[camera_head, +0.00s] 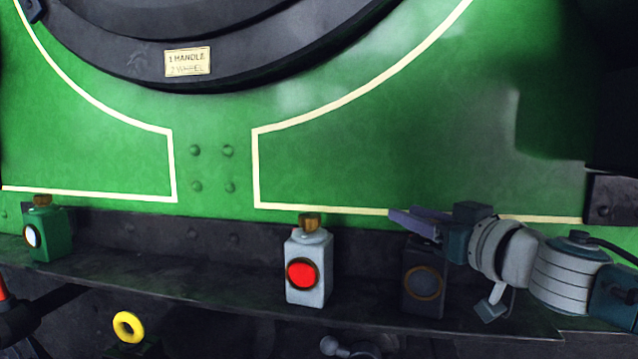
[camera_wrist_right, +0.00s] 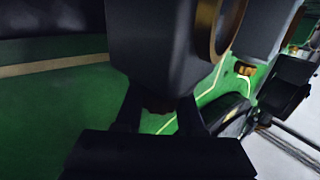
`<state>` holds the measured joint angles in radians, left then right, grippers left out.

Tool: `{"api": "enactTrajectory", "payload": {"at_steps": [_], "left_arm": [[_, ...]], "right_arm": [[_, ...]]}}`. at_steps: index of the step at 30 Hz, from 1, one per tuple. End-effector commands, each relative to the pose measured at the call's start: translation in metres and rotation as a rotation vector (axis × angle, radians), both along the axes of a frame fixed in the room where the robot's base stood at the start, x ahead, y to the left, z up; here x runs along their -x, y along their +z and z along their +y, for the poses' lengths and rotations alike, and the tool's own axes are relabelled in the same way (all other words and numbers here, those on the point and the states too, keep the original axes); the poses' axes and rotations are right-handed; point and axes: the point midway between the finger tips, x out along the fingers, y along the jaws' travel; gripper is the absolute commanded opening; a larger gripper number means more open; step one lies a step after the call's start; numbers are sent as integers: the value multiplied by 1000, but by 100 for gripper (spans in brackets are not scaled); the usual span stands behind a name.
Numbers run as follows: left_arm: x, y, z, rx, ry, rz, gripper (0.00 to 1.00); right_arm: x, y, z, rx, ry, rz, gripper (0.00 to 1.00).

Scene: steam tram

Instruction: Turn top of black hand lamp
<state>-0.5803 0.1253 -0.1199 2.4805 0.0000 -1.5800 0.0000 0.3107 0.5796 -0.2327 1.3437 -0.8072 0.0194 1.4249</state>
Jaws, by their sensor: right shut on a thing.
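The black hand lamp (camera_head: 424,283) stands upright on the dark ledge at the right in the head view, with a round dark lens in a brass ring facing out. My right gripper (camera_head: 410,224) comes in from the right at the lamp's top, and its fingers hide the cap in that view. In the right wrist view the lamp's black body (camera_wrist_right: 165,50) fills the upper middle. The right gripper (camera_wrist_right: 158,108) is shut there on its brownish top, which shows only slightly between the fingers. My left gripper is not in view.
A white lamp (camera_head: 306,260) with a red lens stands left of the black one, with a gap between. A green lamp (camera_head: 47,236) stands far left on the ledge (camera_head: 190,265). The green tram front (camera_head: 400,160) rises close behind. A yellow ring (camera_head: 128,327) sits below.

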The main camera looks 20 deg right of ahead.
Motion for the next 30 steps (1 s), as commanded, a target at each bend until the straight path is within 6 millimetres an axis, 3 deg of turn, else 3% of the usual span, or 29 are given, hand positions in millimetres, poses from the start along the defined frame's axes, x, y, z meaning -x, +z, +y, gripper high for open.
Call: {"api": "enactTrajectory", "payload": {"at_steps": [1, 5, 15, 30], "left_arm": [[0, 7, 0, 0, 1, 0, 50], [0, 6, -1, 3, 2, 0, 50], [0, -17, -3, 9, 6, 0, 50], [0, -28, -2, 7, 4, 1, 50]], "right_arm": [[0, 3, 0, -11, -41, 0, 0], [0, 0, -3, -13, -154, -3, 0], [1, -4, -11, -6, -380, -4, 0], [2, -1, -15, 2, -473, -2, 0]]}}
